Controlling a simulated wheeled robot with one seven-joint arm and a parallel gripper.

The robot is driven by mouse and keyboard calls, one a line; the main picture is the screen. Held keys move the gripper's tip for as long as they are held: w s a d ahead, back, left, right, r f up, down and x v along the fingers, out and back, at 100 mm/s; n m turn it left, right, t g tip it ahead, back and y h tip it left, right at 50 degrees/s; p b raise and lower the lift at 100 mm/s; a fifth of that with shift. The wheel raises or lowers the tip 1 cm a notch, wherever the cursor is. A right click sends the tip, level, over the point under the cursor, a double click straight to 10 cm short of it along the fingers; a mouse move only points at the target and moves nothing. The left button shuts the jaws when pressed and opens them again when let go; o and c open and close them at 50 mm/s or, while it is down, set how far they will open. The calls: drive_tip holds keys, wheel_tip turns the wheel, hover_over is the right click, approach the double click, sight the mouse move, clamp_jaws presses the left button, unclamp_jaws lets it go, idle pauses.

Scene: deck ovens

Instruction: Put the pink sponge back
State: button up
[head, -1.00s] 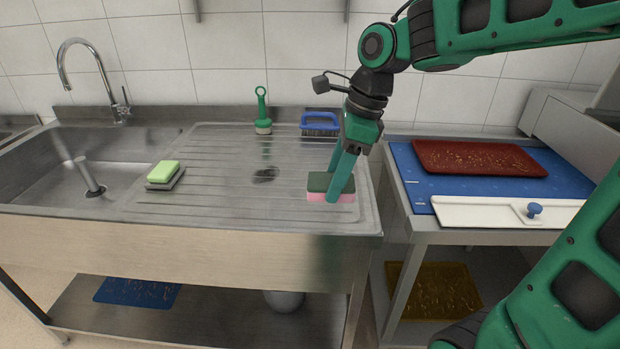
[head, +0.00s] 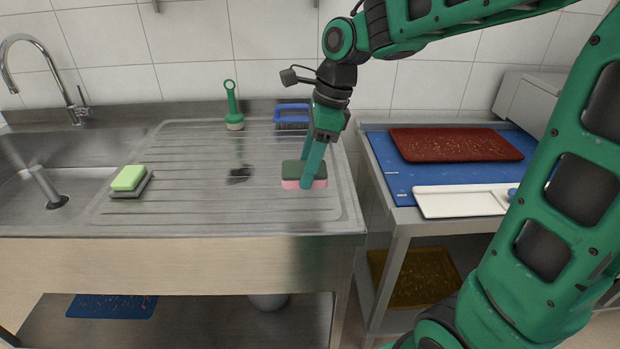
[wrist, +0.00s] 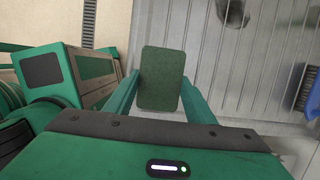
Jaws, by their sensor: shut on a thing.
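The pink sponge (head: 291,184) has a dark green scouring top and a pink lower part. My gripper (head: 308,172) is shut on it from above, with one finger on each side, over the right part of the ribbed drainboard. In the wrist view, the dark green top of the pink sponge (wrist: 161,78) lies between the two fingers of my gripper (wrist: 160,92). The near finger hides part of its front. Whether its underside touches the drainboard (head: 200,205) or is slightly above it, I cannot tell.
A light green sponge (head: 128,177) lies on a grey one (head: 143,187) beside the sink basin (head: 30,200). A green-handled brush (head: 232,105) and a blue brush (head: 290,112) stand at the back. A table with trays (head: 455,144) is right.

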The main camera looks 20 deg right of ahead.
drive_tip(key=w+d+f, duration=0.1)
drive_tip(key=w, duration=0.1)
drive_tip(key=w+f, duration=0.2)
drive_tip(key=w, duration=0.1)
drive_tip(key=w+d+f, duration=0.1)
drive_tip(key=w+f, duration=0.1)
drive_tip(key=w, duration=0.1)
drive_tip(key=shift+d, duration=0.35)
drive_tip(key=shift+s+f, duration=0.1)
drive_tip(key=shift+f, duration=1.9)
drive_tip(key=o, duration=0.9)
drive_tip(key=shift+f, duration=0.1)
drive_tip(key=v, duration=1.2)
drive_tip(key=shift+s+d, duration=0.1)
